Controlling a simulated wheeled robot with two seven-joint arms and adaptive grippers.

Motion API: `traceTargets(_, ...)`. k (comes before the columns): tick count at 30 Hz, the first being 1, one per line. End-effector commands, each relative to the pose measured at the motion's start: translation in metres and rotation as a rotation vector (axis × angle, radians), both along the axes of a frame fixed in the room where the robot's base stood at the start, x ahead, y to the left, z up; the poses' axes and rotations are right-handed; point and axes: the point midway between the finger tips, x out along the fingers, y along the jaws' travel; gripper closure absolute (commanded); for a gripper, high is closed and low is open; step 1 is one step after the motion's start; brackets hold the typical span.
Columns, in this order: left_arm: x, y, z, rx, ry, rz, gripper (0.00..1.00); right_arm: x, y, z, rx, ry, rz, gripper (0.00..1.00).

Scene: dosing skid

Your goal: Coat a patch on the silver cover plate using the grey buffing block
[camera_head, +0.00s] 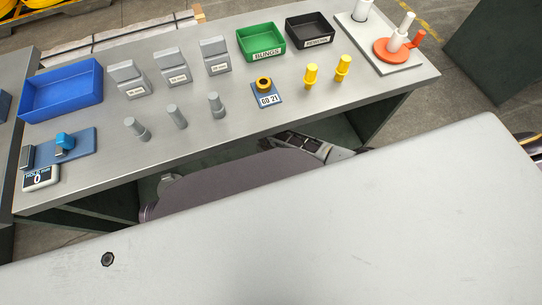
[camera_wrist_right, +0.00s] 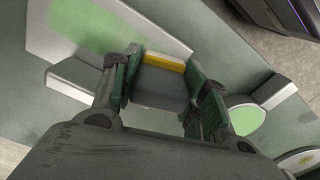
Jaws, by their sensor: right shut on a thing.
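In the right wrist view my right gripper (camera_wrist_right: 162,98) is shut on the grey buffing block (camera_wrist_right: 160,85). The block sits between the dark green fingers and has a yellow strip along its far edge. A pale plate, apparently the silver cover plate (camera_wrist_right: 148,27), lies beyond the block at the upper left and bears a light green patch (camera_wrist_right: 80,28). The block overlaps the plate's near edge in the picture; I cannot tell whether they touch. My left gripper is not in view, and neither the block nor the plate is clear in the head view.
In the wrist view a round green-topped dish (camera_wrist_right: 245,117) and a pale block (camera_wrist_right: 273,92) lie right of the gripper. In the head view a bench (camera_head: 220,145) holds a blue tray (camera_head: 60,95), a green bin (camera_head: 262,40), a black bin (camera_head: 310,30) and several grey and yellow pieces.

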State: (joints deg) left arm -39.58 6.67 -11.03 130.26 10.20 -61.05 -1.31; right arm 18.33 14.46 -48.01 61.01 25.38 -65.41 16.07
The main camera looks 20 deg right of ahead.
Motion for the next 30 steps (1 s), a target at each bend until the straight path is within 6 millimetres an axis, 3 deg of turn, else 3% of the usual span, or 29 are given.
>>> traceTargets(30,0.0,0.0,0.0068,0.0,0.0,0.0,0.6,0.0005,-0.0021,0.0016,0.0,0.001,-0.001,0.75)
